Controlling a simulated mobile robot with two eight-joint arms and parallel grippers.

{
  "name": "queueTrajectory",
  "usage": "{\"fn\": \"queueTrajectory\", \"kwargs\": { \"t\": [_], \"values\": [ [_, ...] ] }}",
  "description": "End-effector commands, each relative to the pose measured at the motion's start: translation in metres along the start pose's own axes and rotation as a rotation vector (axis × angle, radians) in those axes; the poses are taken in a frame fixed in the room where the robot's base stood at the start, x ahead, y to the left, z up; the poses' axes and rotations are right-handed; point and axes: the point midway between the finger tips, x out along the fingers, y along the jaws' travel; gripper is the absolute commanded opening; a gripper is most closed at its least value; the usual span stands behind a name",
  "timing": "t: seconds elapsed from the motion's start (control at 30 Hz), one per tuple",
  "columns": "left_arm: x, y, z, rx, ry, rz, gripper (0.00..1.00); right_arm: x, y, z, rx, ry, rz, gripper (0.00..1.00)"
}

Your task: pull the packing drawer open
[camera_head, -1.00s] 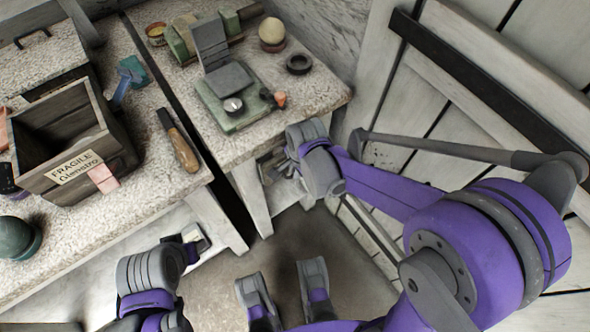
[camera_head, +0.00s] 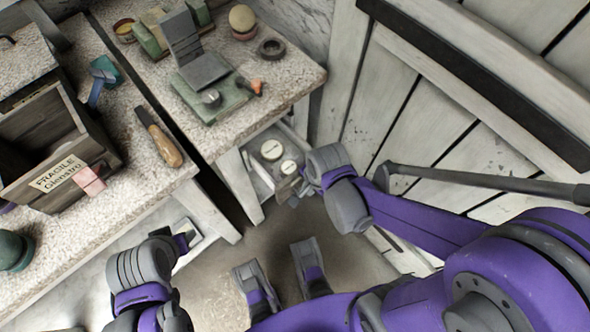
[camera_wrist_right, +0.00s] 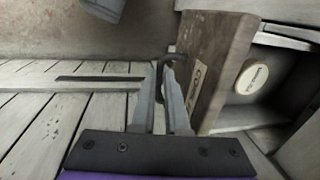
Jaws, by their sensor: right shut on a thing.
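The packing drawer (camera_head: 262,178) is under the right-hand bench and stands partly open, with round pale-lidded items inside. In the right wrist view its brown wooden front (camera_wrist_right: 214,62) carries a pale label and a dark handle (camera_wrist_right: 172,58). My right gripper (camera_head: 296,190) is at the drawer front; in the right wrist view its fingers (camera_wrist_right: 166,92) are closed on the handle. In the head view the wrist hides part of the drawer front. My left gripper (camera_head: 184,242) is low at the left, away from the drawer; its fingers are unclear.
The bench (camera_head: 285,88) above the drawer holds a green-based device (camera_head: 212,98), a dark ring (camera_head: 271,48) and a stacked round item (camera_head: 243,20). The left bench holds a wooden crate (camera_head: 50,175) and a wooden-handled tool (camera_head: 160,138). A plank wall (camera_head: 400,110) stands close at the right.

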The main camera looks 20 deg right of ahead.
Motion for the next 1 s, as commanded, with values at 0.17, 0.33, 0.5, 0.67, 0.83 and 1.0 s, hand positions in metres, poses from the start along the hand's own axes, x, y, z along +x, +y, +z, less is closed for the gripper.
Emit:
{"fn": "queueTrajectory", "kwargs": {
  "t": [0.17,0.33,0.5,0.67,0.83,1.0],
  "values": [
    [-0.005,0.000,-0.002,0.000,0.002,0.000,0.50,-0.006,0.026,0.000,0.001,0.002,0.000,0.00],
    [-0.006,0.000,-0.003,0.000,0.002,0.000,0.50,-0.008,0.039,0.000,0.001,0.001,-0.001,0.00],
    [-0.007,0.000,-0.003,0.000,0.003,0.000,0.50,-0.008,0.043,0.001,0.000,0.001,-0.001,0.00],
    [-0.007,0.000,-0.003,0.000,0.003,0.000,0.50,-0.008,0.043,0.001,0.000,0.001,-0.001,0.00],
    [-0.007,0.000,-0.003,0.000,0.002,0.000,0.50,-0.008,0.043,0.001,0.000,0.001,-0.001,0.21],
    [-0.007,0.000,-0.003,0.000,0.002,0.000,0.50,-0.008,0.043,0.001,0.000,0.000,-0.001,0.25]
  ]
}}
